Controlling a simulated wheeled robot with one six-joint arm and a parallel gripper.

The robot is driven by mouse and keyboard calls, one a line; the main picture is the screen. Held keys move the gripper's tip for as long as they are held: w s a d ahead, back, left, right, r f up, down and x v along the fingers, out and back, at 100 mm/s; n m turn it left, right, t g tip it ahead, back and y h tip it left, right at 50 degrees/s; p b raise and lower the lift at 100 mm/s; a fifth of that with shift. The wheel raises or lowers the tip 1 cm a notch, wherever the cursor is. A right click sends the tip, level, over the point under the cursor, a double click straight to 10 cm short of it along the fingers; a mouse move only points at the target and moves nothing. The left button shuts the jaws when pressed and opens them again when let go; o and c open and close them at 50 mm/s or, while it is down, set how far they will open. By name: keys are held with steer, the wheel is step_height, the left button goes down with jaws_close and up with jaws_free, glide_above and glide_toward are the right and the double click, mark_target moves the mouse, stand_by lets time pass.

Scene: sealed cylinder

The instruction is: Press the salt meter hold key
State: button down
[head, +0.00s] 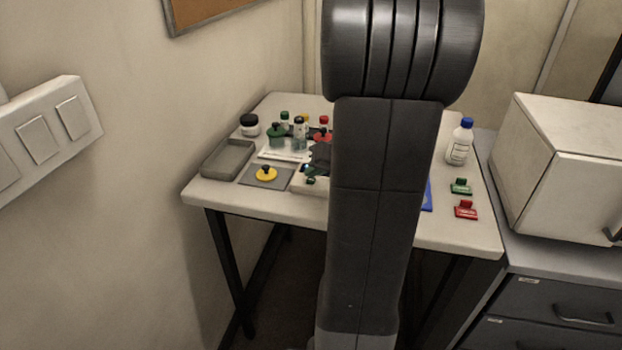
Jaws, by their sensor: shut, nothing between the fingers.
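A pale boxy device (309,187), which looks like the salt meter, lies near the front of the white table, left of my arm. A small dark greenish part and a dark round key or knob show on its top. My arm hides its right side, and the hold key cannot be made out for certain. My gripper (314,166) shows as a small dark shape at the arm's left edge, over or close above the device's back part. It is shut and empty. Whether it touches the device cannot be told.
A grey tray (228,158), a yellow disc with a black knob (266,174) and several jars and vials stand left and behind. A blue-capped bottle (460,142), green clip (460,187) and red clip (466,210) are on the right. My arm covers the table's middle.

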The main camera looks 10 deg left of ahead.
mark_target(314, 182)
steer(key=shift+r, duration=0.4)
steer(key=shift+r, duration=0.1)
steer(key=shift+r+p, duration=1.55)
steer(key=shift+r, duration=0.85)
steer(key=shift+f, duration=0.1)
steer(key=shift+f+b, duration=0.4)
steer(key=shift+f, duration=0.1)
steer(key=shift+p, duration=0.4)
steer(key=shift+r+p, duration=0.15)
steer(key=shift+p, duration=0.75)
steer(key=shift+p, duration=0.4)
